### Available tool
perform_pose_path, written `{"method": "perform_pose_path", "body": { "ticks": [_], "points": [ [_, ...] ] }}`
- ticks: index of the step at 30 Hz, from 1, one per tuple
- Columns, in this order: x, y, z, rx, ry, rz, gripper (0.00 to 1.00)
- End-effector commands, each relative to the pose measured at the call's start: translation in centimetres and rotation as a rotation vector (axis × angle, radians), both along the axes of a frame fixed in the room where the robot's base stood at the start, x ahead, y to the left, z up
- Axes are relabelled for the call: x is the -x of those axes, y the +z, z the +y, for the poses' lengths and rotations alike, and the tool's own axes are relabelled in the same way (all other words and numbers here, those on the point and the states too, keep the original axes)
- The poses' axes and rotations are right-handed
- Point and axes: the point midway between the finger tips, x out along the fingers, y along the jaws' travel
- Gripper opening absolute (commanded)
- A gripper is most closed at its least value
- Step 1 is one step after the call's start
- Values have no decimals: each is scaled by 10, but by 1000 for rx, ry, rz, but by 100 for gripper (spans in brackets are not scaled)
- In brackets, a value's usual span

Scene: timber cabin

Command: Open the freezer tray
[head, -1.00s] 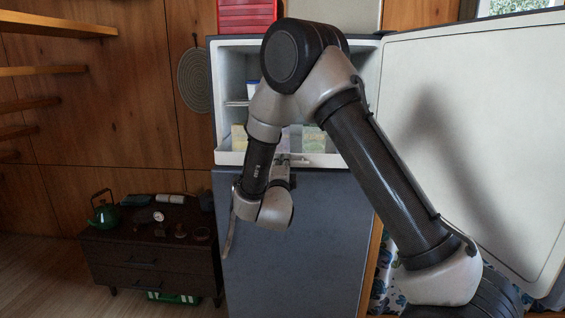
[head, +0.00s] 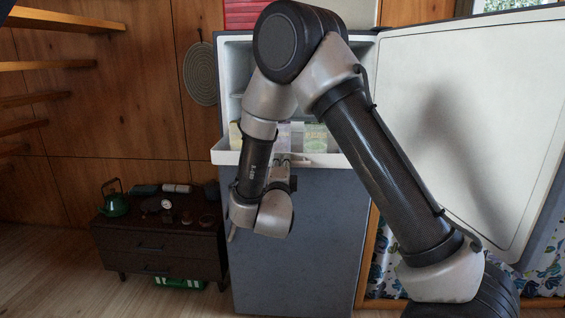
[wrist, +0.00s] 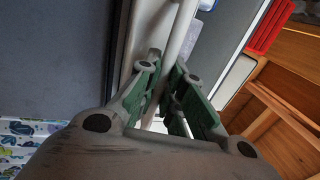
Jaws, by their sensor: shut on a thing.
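The white freezer tray (head: 325,160) sits low in the open freezer compartment, its front lip jutting out past the dark grey front below. Light yellow and green packs (head: 315,138) stand in it. My gripper (head: 290,160) is at the tray's front lip, near its middle, partly hidden by my own arm. In the wrist view, the green-padded fingers of my gripper (wrist: 168,76) are closed around the white rim of the tray (wrist: 180,38). The exact contact between pads and rim is partly hidden.
The freezer door (head: 470,130) stands wide open on the right. A dark low cabinet (head: 160,250) with a green kettle (head: 115,203) and small items stands at left. A red crate (head: 245,14) is on top of the fridge. The floor in front of the cabinet is free.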

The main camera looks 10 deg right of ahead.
Motion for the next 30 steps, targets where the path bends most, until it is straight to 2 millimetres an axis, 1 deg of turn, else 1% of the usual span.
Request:
{"method": "perform_pose_path", "body": {
  "ticks": [10,11,12,22,26,30],
  "points": [
    [0,-1,0,0,1,3,0],
    [0,-1,0,0,1,3,15],
    [0,-1,0,0,1,3,19],
    [2,-1,1,1,1,1,19],
    [15,-4,6,1,3,3,19],
    [43,-10,16,3,5,4,19]
  ]
}}
